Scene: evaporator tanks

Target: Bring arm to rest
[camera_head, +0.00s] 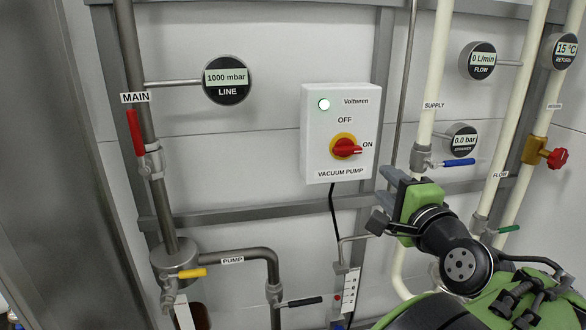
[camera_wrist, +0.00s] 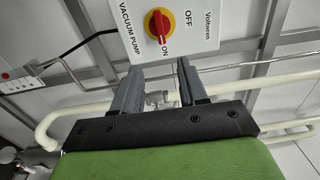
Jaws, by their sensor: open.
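My gripper (camera_head: 385,203) is raised in front of the panel, to the right of and below the vacuum pump switch box (camera_head: 336,113). Its two fingers are apart with nothing between them; they also show in the wrist view (camera_wrist: 159,82). The red rotary knob (camera_head: 346,148) on its yellow plate points to ON. A lamp on the box is lit white-green. In the wrist view the knob (camera_wrist: 159,26) lies beyond the fingertips, and the gripper is not touching it. My arm is bent, reaching up from the lower right.
The main pipe has a red lever (camera_head: 136,132); below are a yellow lever (camera_head: 189,274) and a black pump lever (camera_head: 303,301). A blue lever (camera_head: 458,162) and a red valve wheel (camera_head: 557,158) are at right. The line gauge (camera_head: 227,80) reads 1000 mbar. Pale pipes stand close behind my arm.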

